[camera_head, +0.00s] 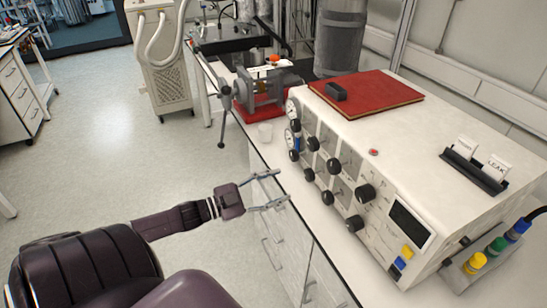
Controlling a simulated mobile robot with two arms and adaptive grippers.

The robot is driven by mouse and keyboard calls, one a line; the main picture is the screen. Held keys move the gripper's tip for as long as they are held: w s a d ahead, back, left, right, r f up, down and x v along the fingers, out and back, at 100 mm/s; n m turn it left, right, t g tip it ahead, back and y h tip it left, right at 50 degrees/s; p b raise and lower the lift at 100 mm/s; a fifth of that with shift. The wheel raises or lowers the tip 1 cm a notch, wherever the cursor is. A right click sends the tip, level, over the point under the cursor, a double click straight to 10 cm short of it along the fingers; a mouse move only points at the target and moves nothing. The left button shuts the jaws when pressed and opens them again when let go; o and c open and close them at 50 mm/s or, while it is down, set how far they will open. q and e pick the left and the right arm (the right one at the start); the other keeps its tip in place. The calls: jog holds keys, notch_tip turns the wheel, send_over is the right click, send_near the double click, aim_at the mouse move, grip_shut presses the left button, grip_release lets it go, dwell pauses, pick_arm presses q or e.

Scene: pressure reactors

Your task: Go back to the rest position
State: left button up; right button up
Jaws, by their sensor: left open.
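My left arm comes in from the lower left. Its gripper (272,188) is open and empty, with the two fingers apart and pointing right. In the picture it lies over the front edge of the bench, left of the control box; whether it touches anything I cannot tell. My right gripper does not show. The control box (440,119) is white, with several black knobs, gauges and a small dark screen (408,222) on its front.
A red book (388,95) with a black object and a card holder (474,171) lie on the box. A clamp-like device on a red base (262,108) stands farther back on the bench. White drawers (285,240) are below. Open floor (110,130) lies to the left.

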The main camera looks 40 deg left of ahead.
pick_arm(q)
jog(key=shift+s+a, duration=0.15)
jog(key=shift+s, duration=0.25)
jog(key=s+a+f+n+g+y, duration=0.1)
jog(key=s+f+n+g+y, duration=0.2)
jog(key=f, duration=0.8)
jog(key=s+a+f+n+g+y, duration=0.1)
jog(key=s+f+n+y, duration=0.1)
jog(key=s+f, duration=0.65)
jog(key=s+a+f+n+g+y, duration=0.1)
jog(key=s+f+n+g+y, duration=0.15)
jog(key=f, duration=1.05)
jog(key=s+d+f+g, duration=0.4)
jog(key=s+d+f, duration=0.4)
jog(key=s+f, duration=0.45)
jog(key=s+d+f+g, duration=0.2)
jog(key=s+d+f, duration=0.1)
jog(key=s+d, duration=0.3)
jog(key=s+d+f+g, duration=0.3)
jog(key=s+d+f, duration=0.1)
jog(key=s+d, duration=0.3)
jog(key=shift+s+d+f+n+h, duration=0.35)
jog(key=shift+s+n, duration=0.1)
jog(key=shift+s, duration=0.6)
